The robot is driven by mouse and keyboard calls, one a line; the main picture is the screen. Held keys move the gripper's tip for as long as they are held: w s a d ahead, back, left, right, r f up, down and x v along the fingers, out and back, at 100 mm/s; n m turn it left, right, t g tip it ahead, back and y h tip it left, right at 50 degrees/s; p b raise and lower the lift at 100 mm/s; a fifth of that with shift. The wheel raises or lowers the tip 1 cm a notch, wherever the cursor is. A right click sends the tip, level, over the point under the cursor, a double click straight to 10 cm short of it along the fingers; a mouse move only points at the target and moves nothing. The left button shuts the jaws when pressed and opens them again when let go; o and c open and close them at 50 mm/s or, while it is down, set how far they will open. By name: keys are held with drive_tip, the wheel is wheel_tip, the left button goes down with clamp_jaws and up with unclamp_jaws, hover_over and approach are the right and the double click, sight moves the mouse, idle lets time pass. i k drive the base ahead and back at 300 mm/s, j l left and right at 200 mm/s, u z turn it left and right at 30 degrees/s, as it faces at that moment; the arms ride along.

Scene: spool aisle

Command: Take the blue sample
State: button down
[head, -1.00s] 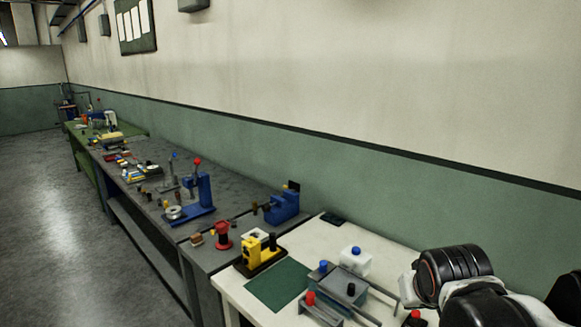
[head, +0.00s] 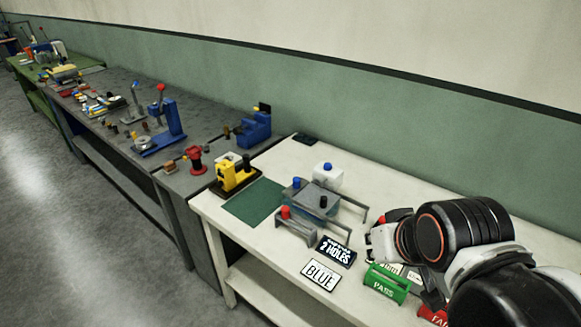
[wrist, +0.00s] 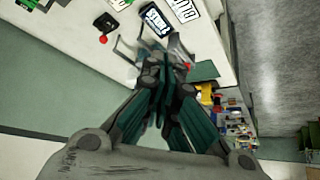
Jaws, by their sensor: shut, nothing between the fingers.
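A white card reading BLUE (head: 320,275) lies on the white table, beside a black card reading 2 HOLES (head: 336,251). Both cards also show at the top of the wrist view. I cannot make out which piece is the blue sample. A bluish box (head: 312,207) with a black knob stands behind the cards. A white container with a blue cap (head: 327,177) stands behind it. My gripper (wrist: 168,85) is shut and empty in the wrist view, above the table. In the head view my arm hides most of it.
A green PASS bin (head: 387,283) and a red FAIL bin (head: 432,315) sit at the table's front right, partly behind my arm. A grey stand with a red knob (head: 295,231) and a green mat (head: 254,202) lie left. Grey workbenches (head: 110,120) continue along the wall.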

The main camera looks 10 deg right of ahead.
sight(297, 180)
drive_tip(key=i+j+u, duration=0.35)
drive_tip(key=i, duration=0.2)
drive_tip(key=i+u, duration=0.4)
drive_tip(key=i+j, duration=0.15)
drive_tip(key=i+l+u, duration=0.05)
